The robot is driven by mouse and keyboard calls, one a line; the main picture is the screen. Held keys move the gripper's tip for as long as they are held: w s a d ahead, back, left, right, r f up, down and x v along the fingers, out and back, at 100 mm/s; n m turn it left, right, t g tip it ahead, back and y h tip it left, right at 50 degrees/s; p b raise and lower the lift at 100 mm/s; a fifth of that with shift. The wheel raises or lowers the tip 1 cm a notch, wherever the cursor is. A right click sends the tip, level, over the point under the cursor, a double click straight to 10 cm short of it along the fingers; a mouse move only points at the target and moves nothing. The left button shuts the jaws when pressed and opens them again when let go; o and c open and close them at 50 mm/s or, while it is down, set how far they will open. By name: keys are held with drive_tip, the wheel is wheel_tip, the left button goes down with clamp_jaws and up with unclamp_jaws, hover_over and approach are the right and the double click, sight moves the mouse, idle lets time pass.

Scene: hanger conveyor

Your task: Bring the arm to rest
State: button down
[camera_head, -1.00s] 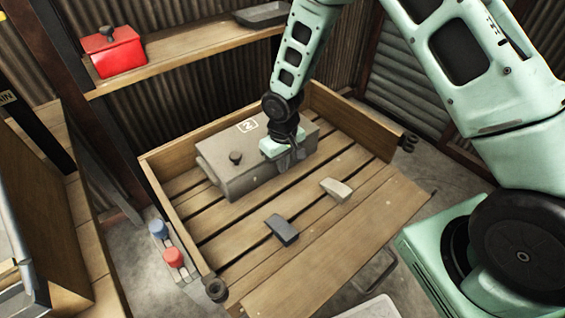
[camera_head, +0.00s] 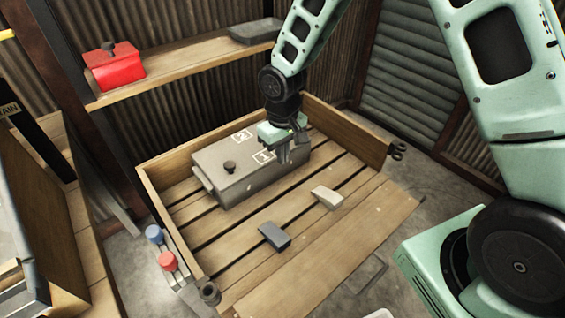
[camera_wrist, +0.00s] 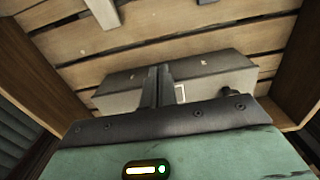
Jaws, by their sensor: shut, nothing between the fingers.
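My gripper (camera_head: 287,155) is shut and empty. In the head view it points down beside the right end of a grey box (camera_head: 238,170) with a dark knob and white labels on top. I cannot tell whether it touches the box. In the wrist view my shut fingers (camera_wrist: 157,84) stand in front of the box (camera_wrist: 215,72). My arm comes down from the upper right of the head view.
The box sits in a slatted wooden crate (camera_head: 154,190) with a dark block (camera_head: 274,236) and a pale block (camera_head: 327,197). A shelf (camera_head: 190,72) behind holds a red box (camera_head: 115,68) and a dark tray (camera_head: 256,31). Blue (camera_head: 154,234) and red (camera_head: 167,261) knobs stand left.

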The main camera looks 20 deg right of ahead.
drive_tip(key=s+a+r+n+p, duration=0.1)
drive_tip(key=s+a+r+p, duration=0.15)
drive_tip(key=s+r, duration=0.35)
drive_tip(key=s+a+r+n+p, duration=0.1)
drive_tip(key=s+a+r+p, duration=0.15)
drive_tip(key=r, duration=0.55)
drive_tip(key=s+r+n+p, duration=0.1)
drive_tip(key=s+r+p, duration=0.1)
drive_tip(key=s+r, duration=0.3)
drive_tip(key=s+r+n+p, duration=0.1)
drive_tip(key=s+r, duration=0.5)
drive_tip(key=s, duration=0.6)
drive_tip(key=shift+s+a+r+y+p, duration=0.2)
drive_tip(key=shift+s+r+y+p, duration=0.1)
drive_tip(key=shift+p, duration=0.1)
